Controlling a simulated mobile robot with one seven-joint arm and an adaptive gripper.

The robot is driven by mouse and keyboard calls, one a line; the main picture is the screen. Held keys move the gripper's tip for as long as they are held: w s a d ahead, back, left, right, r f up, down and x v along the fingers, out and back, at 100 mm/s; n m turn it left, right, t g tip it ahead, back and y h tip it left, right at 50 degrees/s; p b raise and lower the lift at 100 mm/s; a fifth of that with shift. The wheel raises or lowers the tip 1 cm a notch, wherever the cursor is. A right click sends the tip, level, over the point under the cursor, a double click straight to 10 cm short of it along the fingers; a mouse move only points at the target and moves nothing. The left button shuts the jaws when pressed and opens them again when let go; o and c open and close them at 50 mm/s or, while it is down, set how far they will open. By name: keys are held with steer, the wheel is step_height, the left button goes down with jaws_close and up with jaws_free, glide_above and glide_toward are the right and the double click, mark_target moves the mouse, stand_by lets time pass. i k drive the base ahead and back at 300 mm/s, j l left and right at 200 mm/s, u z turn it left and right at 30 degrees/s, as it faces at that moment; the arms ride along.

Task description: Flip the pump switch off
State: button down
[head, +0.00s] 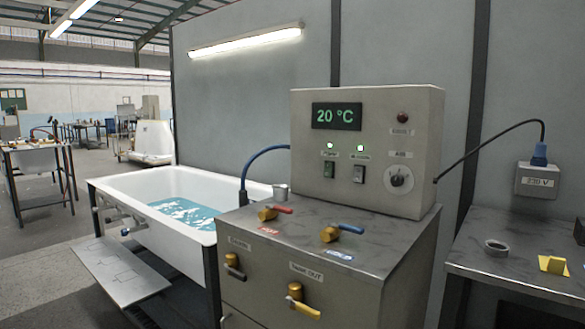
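A grey control box (367,110) stands on the metal cabinet, with a green display reading 20 °C. Two rocker switches sit side by side on its front: the left switch (328,171) and the right switch (359,174). A small green lamp glows above each one. The labels between lamps and switches are too small to read surely, so I cannot tell which is the pump switch. The rocker positions are also unclear. My gripper is not in view.
The metal cabinet (390,240) carries a red-handled valve (268,213) and a blue-handled valve (332,233). A white bathtub (135,187) holding blue water is at left. A dial knob (398,180) is right of the switches. A side table (520,270) holds a tape roll (496,247).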

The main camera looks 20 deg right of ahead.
mark_target(328, 166)
steer(key=i+l+u, duration=0.35)
steer(key=i+l, duration=0.3)
steer(key=i, duration=0.1)
